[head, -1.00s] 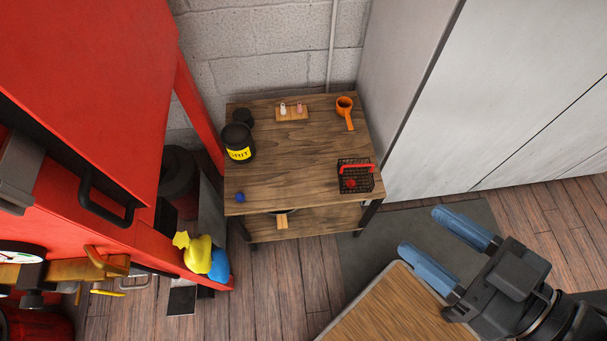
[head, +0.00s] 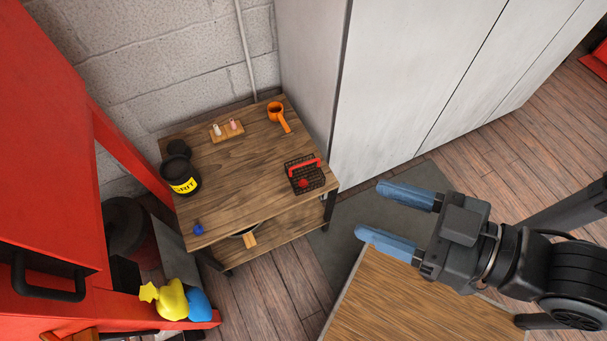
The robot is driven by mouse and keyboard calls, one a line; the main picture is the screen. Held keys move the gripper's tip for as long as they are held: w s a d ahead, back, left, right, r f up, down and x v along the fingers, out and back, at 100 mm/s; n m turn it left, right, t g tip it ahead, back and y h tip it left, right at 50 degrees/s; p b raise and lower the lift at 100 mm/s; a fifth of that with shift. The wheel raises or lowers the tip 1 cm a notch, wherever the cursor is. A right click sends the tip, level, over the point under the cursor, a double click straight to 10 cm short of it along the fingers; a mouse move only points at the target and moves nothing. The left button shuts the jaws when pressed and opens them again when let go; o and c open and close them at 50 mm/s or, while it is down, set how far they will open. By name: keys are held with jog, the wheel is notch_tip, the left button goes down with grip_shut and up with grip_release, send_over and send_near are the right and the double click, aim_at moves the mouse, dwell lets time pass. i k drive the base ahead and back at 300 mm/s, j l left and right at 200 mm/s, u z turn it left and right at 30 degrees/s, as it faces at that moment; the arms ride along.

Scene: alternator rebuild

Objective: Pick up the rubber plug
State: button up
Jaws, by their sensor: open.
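I cannot tell for sure which thing is the rubber plug. A small blue piece (head: 198,229) sits on the near left corner of the wooden table in the head view. A small red thing (head: 303,183) lies in a black wire basket (head: 308,178) with a red handle at the table's right side. A dark rounded piece (head: 178,147) is behind the black bucket. My gripper (head: 369,210) is open and empty, its two blue fingers apart and pointing left. It appears right of the table, touching none of these things.
The wooden table (head: 235,170) also bears a black bucket with a yellow label (head: 181,175), a small wooden block with two small pieces (head: 227,131) and an orange handled cup (head: 277,113). A wood-topped surface (head: 410,305) lies below my gripper. Tall grey cabinets (head: 400,80) stand behind.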

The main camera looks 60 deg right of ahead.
aim_at(199, 230)
jog(key=i+j+u, duration=0.7)
jog(key=i+u, duration=0.25)
jog(key=i, duration=0.05)
